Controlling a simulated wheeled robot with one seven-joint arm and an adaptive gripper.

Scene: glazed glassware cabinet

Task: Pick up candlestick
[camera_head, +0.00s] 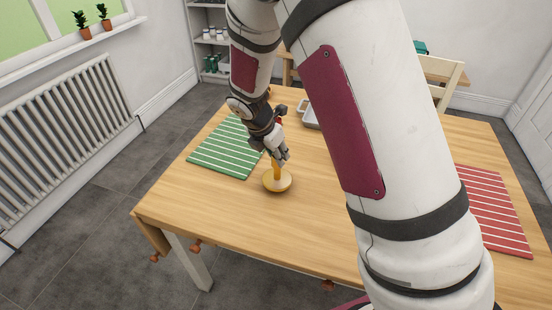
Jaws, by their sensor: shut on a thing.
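The candlestick (277,181) is yellow-gold with a round, dish-like base and a short stem. It is upright over the wooden table, right of the green striped mat. My gripper (279,160) comes down from above and is shut on the upper stem. The fingers hide the top of the candlestick. I cannot tell whether the base touches the table or is slightly above it.
A green striped mat (222,148) lies to the left and a red striped mat (496,211) to the right. A grey tray (309,116) sits behind the gripper, partly hidden by my arm. The table front (240,228) is clear.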

